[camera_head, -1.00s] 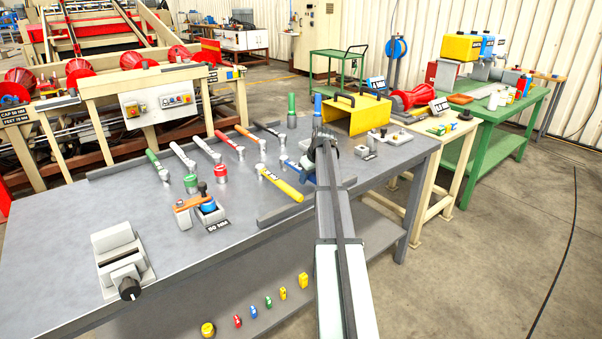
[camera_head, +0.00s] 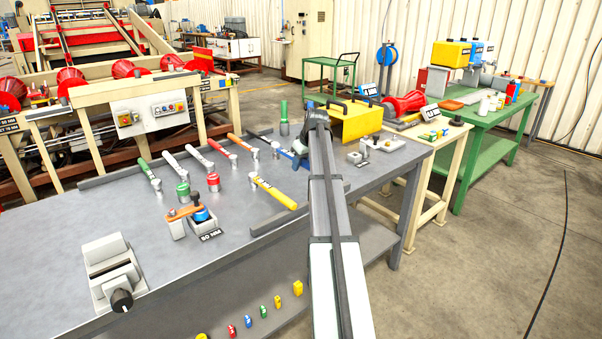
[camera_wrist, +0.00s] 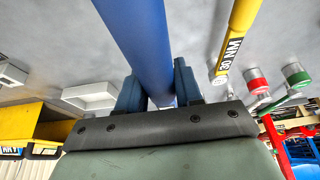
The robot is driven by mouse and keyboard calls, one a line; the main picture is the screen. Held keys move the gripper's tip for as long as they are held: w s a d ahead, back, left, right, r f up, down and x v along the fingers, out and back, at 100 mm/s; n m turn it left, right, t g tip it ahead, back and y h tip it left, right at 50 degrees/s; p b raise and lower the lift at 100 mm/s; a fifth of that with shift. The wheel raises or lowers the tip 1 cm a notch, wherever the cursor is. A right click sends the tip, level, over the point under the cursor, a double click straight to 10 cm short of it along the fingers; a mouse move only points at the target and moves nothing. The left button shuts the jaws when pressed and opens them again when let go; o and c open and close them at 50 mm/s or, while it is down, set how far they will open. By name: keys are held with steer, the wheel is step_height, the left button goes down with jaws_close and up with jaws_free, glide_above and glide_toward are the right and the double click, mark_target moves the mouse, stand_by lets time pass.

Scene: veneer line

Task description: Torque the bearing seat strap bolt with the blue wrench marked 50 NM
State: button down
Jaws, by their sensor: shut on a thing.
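The blue wrench (camera_head: 291,156) is held near the far side of the grey bench, largely hidden by my arm in the head view. My gripper (camera_wrist: 158,86) is shut around its blue handle (camera_wrist: 140,40), with one finger on each side in the wrist view. Its marking is not visible. A fixture at mid bench has an orange strap (camera_head: 180,213) over a grey block with a blue part, and a dark bolt (camera_head: 196,199) stands on it. A small label (camera_head: 210,235) ending in NM lies in front.
A yellow wrench (camera_head: 275,194) lies near my gripper, with red, white and green wrenches to its left. Red and green capped pieces stand behind the fixture. A grey vise (camera_head: 112,272) sits at front left. A yellow cover (camera_head: 357,121) stands at back right.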

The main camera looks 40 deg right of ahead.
steer(key=w+a+r+n+y, duration=0.1)
steer(key=w+a+r+n, duration=0.15)
steer(key=a, duration=0.95)
steer(key=w+a+r+n, duration=0.15)
steer(key=w+a, duration=0.25)
steer(key=a, duration=0.9)
steer(key=w+a+r+n+y, duration=0.1)
steer(key=w+a+r, duration=0.2)
steer(key=a, duration=0.9)
steer(key=s+a+r+n, duration=0.1)
steer(key=s+a, duration=0.4)
steer(key=a, duration=0.4)
steer(key=s+a+r+n, duration=0.1)
steer(key=s+a, duration=0.3)
steer(key=a, duration=0.5)
steer(key=s+d+f+m+h, duration=0.2)
steer(key=s+d+m+h, duration=0.1)
steer(key=s+m, duration=0.6)
steer(key=shift+s+d+f+m+h, duration=0.25)
steer(key=shift+d+f+m+h, duration=0.05)
steer(key=shift+m, duration=0.7)
steer(key=shift+f, duration=0.1)
